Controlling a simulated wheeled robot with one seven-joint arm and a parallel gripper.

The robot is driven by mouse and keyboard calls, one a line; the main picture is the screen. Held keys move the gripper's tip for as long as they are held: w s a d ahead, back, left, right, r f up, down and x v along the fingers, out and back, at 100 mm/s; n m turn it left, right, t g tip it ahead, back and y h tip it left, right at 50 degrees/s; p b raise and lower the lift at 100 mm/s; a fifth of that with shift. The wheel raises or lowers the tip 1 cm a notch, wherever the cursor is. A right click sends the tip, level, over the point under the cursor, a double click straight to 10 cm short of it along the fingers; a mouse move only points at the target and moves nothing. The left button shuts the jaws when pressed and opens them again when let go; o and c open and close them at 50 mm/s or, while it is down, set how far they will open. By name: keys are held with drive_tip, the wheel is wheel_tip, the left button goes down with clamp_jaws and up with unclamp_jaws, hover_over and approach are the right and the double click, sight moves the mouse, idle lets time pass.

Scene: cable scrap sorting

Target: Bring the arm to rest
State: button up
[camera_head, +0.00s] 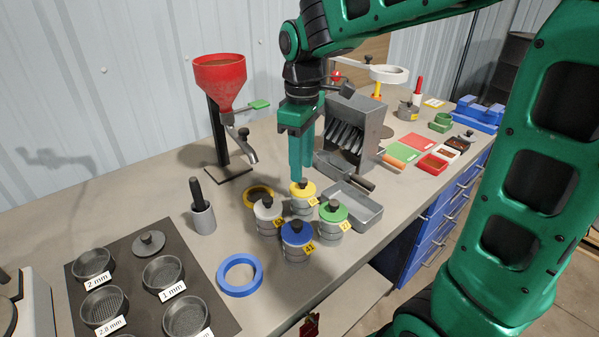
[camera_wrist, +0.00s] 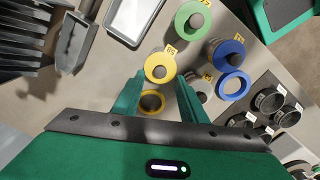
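My gripper (camera_head: 299,178) points down over a group of lidded jars, with its green fingertips just above or beside the yellow-lidded jar (camera_head: 303,205). In the wrist view my gripper (camera_wrist: 159,80) has its fingers apart. The yellow lid (camera_wrist: 160,68) and its dark knob show between and beyond the fingertips. Nothing is held between the fingers. The exact height of the fingertips above the lid is hard to tell.
Jars with white (camera_head: 268,216), blue (camera_head: 297,240) and green (camera_head: 333,219) lids stand close around. A metal tray (camera_head: 356,208), a grey splitter box (camera_head: 365,122) and a red funnel stand (camera_head: 220,82) are nearby. A blue ring (camera_head: 240,289) lies in front.

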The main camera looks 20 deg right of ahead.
wheel_tip(320, 180, up, 7)
drive_tip(key=s+d+f+m, duration=0.6)
drive_tip(key=s+d+m, duration=0.1)
drive_tip(key=s, duration=0.4)
drive_tip(key=s+d+f+m, duration=0.6)
drive_tip(key=s+d+m, duration=0.2)
drive_tip(key=s+d, duration=0.2)
drive_tip(key=shift+s+d, duration=0.25)
drive_tip(key=shift+s, duration=1)
drive_tip(key=shift+w+f, duration=0.3)
drive_tip(key=shift+w, duration=0.35)
